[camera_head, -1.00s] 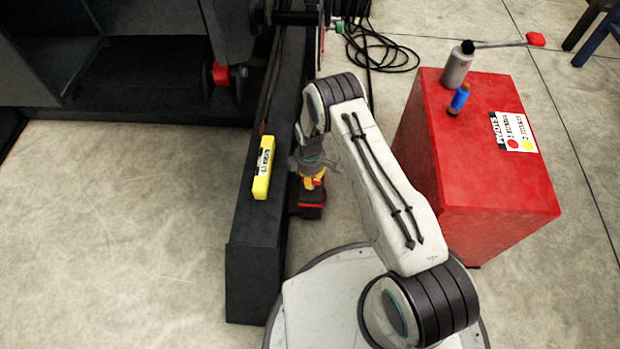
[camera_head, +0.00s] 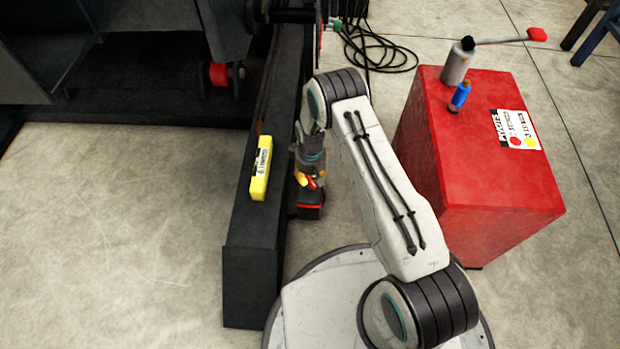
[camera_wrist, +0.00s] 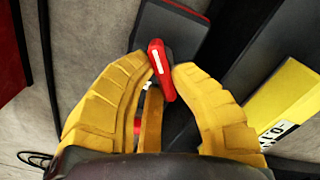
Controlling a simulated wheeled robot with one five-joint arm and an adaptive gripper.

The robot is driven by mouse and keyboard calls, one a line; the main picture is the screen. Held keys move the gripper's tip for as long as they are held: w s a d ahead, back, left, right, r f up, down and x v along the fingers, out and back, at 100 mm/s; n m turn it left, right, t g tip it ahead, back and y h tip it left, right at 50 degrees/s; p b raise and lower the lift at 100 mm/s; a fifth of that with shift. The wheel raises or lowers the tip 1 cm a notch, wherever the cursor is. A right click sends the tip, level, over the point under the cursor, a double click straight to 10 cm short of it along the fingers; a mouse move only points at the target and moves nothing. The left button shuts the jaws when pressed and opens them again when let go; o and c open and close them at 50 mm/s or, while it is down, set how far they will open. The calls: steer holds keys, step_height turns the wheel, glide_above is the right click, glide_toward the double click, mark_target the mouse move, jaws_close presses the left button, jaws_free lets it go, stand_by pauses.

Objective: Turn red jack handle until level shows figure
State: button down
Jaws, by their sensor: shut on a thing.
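The red jack handle (camera_wrist: 161,70), with a white stripe along it, is between the yellow fingertips of my gripper (camera_wrist: 158,72) in the wrist view. Both fingers touch it, and my gripper is shut on it. In the head view my gripper (camera_head: 310,181) points down beside the dark beam, and the handle is a small red spot among the fingers. The yellow level (camera_head: 261,169) lies on top of the dark beam (camera_head: 250,262). Its yellow body also shows in the wrist view (camera_wrist: 285,101).
A dark block with a red edge (camera_head: 309,205) stands low beside the beam under my gripper. A red cabinet (camera_head: 490,185) to the right carries a grey bottle (camera_head: 457,66), a blue bottle (camera_head: 460,95) and a label sheet (camera_head: 516,130). Open floor lies left of the beam.

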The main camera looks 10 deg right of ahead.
steer(key=shift+m, duration=0.6)
steer(key=c, duration=1.1)
jaws_free()
step_height(320, 180, up, 12)
stand_by(0.4)
